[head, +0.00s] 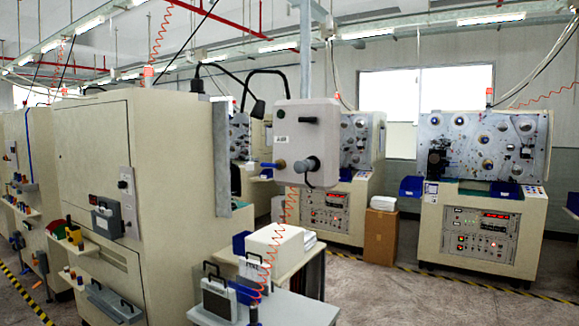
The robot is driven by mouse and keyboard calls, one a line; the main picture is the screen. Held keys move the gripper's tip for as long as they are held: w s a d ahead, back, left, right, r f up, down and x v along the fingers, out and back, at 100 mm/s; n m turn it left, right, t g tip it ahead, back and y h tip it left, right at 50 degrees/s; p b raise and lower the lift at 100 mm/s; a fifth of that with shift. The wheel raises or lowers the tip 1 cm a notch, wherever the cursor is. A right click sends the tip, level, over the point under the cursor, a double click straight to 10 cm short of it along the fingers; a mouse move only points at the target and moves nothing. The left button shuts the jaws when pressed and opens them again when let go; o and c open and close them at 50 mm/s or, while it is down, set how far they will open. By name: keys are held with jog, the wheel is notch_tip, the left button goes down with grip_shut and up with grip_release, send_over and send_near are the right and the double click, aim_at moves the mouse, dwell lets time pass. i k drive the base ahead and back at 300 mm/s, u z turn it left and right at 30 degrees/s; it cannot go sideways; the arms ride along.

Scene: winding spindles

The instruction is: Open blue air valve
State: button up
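A grey box (306,128) hangs from a vertical post in the middle of the head view. A blue lever handle (270,165), which looks like the blue air valve, sticks out to the left at the box's lower left. The lever lies roughly level. A grey round knob or fitting (308,165) is to its right, near the box's lower edge. I cannot tell from this distance how the lever joins the valve body. My gripper is not in view.
A red coiled hose (291,205) hangs under the box. A tall beige cabinet (150,180) stands left. Open floor (385,300) lies right, before beige machines (480,235).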

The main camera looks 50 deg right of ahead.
aim_at(280, 164)
jog(key=u, duration=1.35)
jog(key=k, duration=0.1)
jog(key=z, duration=2.9)
jog(key=k, duration=0.9)
jog(key=u, duration=0.15)
jog(key=i, duration=0.85)
